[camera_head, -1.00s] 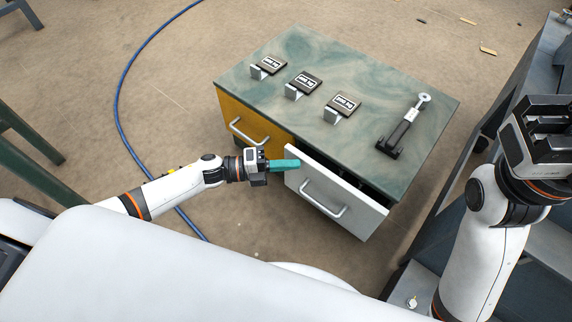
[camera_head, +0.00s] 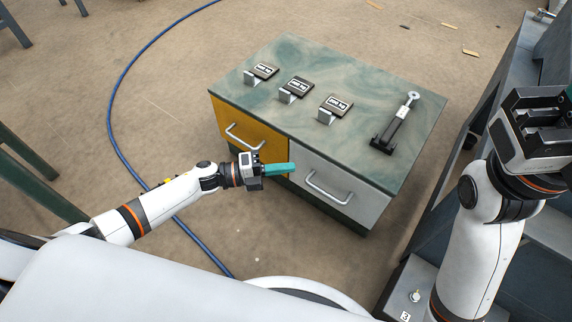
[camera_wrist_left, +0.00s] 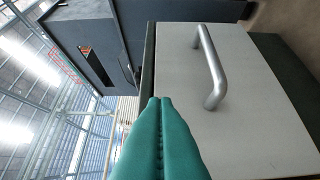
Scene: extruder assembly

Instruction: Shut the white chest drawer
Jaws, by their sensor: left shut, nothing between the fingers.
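The white chest drawer (camera_head: 355,208) is the right-hand drawer of the chest with the green marbled top (camera_head: 365,70). Its front looks flush with the chest, with no gap showing at its top edge. It has a silver bar handle (camera_head: 329,188). My left gripper (camera_head: 292,168) is shut and empty, its teal fingertips at the upper left part of the white front. In the left wrist view the shut teal fingers (camera_wrist_left: 164,102) point at the white front (camera_wrist_left: 240,125), beside the handle (camera_wrist_left: 211,68). Whether they touch it I cannot tell. My right gripper (camera_head: 550,112) is at the right edge; its fingers are partly cut off.
A yellow drawer (camera_head: 255,137) is left of the white one. Several small labelled blocks and a black-and-silver tool (camera_head: 396,122) lie on the chest top. A blue hose (camera_head: 112,110) runs over the floor. Grey metal furniture (camera_head: 480,120) stands at the right.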

